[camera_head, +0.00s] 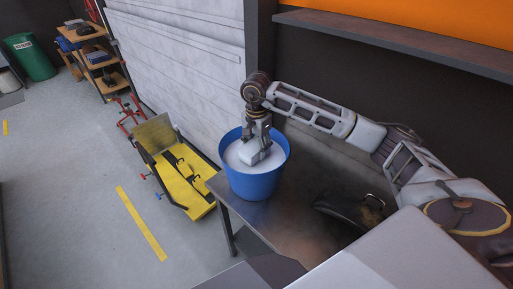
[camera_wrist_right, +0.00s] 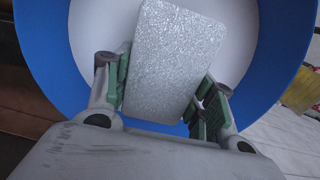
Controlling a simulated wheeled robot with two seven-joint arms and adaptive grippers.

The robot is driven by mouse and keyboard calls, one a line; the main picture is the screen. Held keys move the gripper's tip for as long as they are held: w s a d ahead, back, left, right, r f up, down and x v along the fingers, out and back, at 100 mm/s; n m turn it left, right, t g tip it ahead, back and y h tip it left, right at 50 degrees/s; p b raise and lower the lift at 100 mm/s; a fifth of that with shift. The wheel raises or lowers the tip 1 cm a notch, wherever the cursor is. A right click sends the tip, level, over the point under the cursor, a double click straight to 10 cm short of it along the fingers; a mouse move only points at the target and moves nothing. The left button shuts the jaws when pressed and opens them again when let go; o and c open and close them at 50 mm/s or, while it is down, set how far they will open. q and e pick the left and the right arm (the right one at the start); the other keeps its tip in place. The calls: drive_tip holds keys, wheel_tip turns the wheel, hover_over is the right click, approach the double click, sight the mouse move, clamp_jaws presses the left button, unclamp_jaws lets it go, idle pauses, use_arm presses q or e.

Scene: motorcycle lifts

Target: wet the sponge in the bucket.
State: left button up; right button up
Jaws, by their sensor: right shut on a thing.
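A blue bucket (camera_head: 254,182) stands on a metal table, with a pale white surface inside it. My right gripper (camera_head: 256,148) points down into the bucket's mouth and is shut on a light grey, rough-textured sponge (camera_wrist_right: 170,60). In the right wrist view the sponge sits between the green finger pads of the right gripper (camera_wrist_right: 165,97), and the bucket's blue wall (camera_wrist_right: 38,50) curves around it. In the head view the sponge (camera_head: 252,155) is small and pale against the white surface. I cannot tell whether it touches that surface. My left gripper is not in view.
The metal table (camera_head: 290,215) has a dark curved object (camera_head: 345,212) with a handle to the right of the bucket. A yellow motorcycle lift (camera_head: 182,175) stands on the floor to the left. A shelf (camera_head: 400,42) juts from the wall at upper right.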

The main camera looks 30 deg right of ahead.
drive_tip(key=shift+r+p, duration=1.1)
drive_tip(key=shift+r, duration=1.75)
drive_tip(key=shift+n, duration=0.3)
drive_tip(key=shift+s+n, duration=0.15)
drive_tip(key=shift+n, duration=0.65)
drive_tip(key=shift+s+a+n, duration=0.2)
drive_tip(key=shift+s+n, duration=0.15)
drive_tip(key=shift+n, duration=0.45)
drive_tip(key=s+n, duration=0.1)
drive_tip(key=s+a+n, duration=0.1)
drive_tip(key=n, duration=0.1)
drive_tip(key=shift+s+a+f, duration=0.15)
drive_tip(key=shift+f, duration=0.2)
drive_tip(key=s+a+r+n, duration=0.1)
drive_tip(key=s+a+n, duration=0.1)
wheel_tip(320, 180, up, 9)
drive_tip(key=n, duration=0.1)
hover_over(257, 151)
drive_tip(key=a, duration=0.4)
drive_tip(key=shift+w+b, duration=0.3)
drive_tip(key=shift+b, duration=0.05)
drive_tip(key=shift+d, duration=0.2)
